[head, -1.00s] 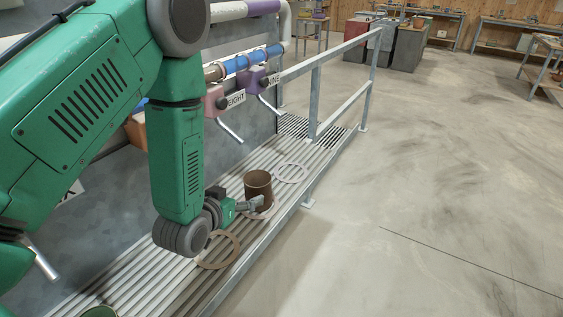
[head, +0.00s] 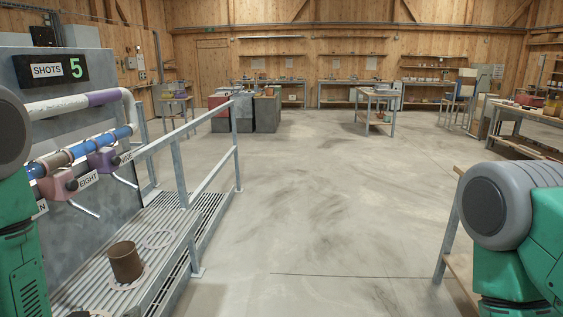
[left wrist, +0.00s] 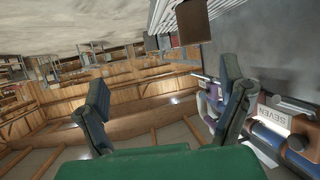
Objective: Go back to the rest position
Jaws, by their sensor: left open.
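My left gripper (left wrist: 163,90) shows in the left wrist view with its two fingers spread wide and nothing between them. In the head view only part of my left arm (head: 22,245) shows at the left edge, and its gripper is out of frame. My right arm (head: 510,225) shows at the lower right, with its gripper hidden from view. A brown cup (head: 125,263) stands upright on the ribbed platform (head: 165,222), on a pale ring, apart from my arms. A brown block-like shape (left wrist: 193,20), probably the cup, shows at the top of the left wrist view.
A metal railing (head: 207,148) runs along the platform's right side. Pink (head: 55,187) and purple (head: 103,160) valve boxes with levers hang on pipes at the left. A display (head: 50,70) reads SHOTS 5. A workbench stands beside my right arm. The middle floor is open.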

